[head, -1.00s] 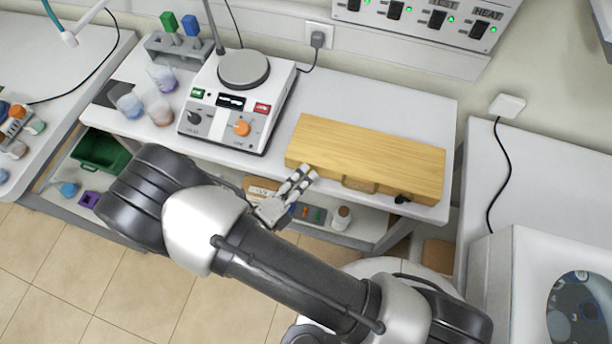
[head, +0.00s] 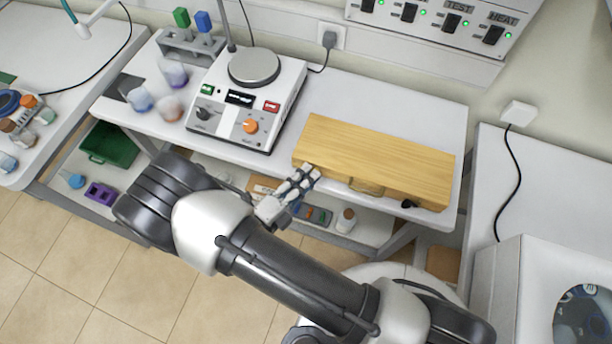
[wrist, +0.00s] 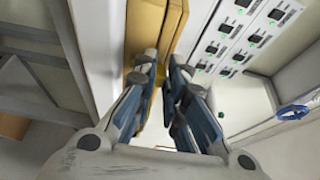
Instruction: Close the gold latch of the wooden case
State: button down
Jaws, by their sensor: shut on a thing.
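The wooden case (head: 375,155) lies on the white table with its lid down, and a handle (head: 367,187) is on its front side. A small dark latch (head: 408,204) shows near the front's right end. My gripper (head: 307,175) is at the left end of the case's front side, its fingertips against it. In the wrist view my gripper (wrist: 164,75) has its fingers close together at the case (wrist: 150,28). The gold latch at that end is hidden by the fingers, which appear to be shut on it.
A hot plate device (head: 245,100) stands left of the case, with beakers (head: 171,108) farther left. A lower shelf (head: 360,226) under the table holds a small bottle (head: 345,220). The tabletop behind the case is clear.

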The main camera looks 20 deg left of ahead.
jog(key=c, duration=1.9)
grip_release()
jog(key=v, duration=1.2)
